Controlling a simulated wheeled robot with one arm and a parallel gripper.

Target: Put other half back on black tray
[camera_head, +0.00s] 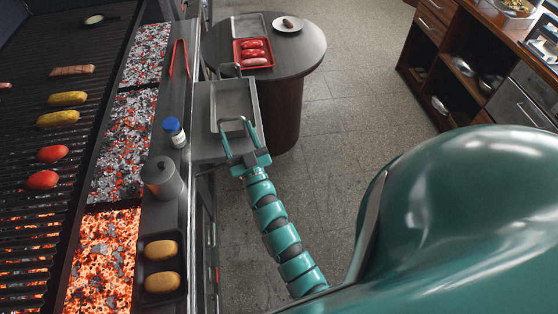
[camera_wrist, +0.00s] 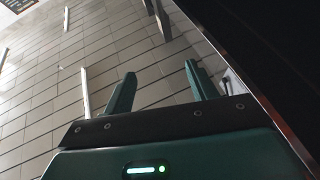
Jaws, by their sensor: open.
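The black tray (camera_head: 181,297) lies at the lower end of the dark ledge beside the grill. Two rounded golden-brown pieces rest in it, an upper one (camera_head: 161,250) and a lower one (camera_head: 162,282); I cannot tell whether they are halves of one thing. My gripper (camera_head: 235,133) is over the near edge of the grey side shelf, well up and right of the black tray. Its two fingers are apart and nothing shows between them. In the wrist view, the open fingers (camera_wrist: 160,86) point toward a tiled surface, with no food in sight.
A metal tray (camera_head: 233,97) with end handles lies on the side shelf, close to my gripper. The grill holds corn (camera_head: 58,118) and tomatoes (camera_head: 42,180) over glowing coals.

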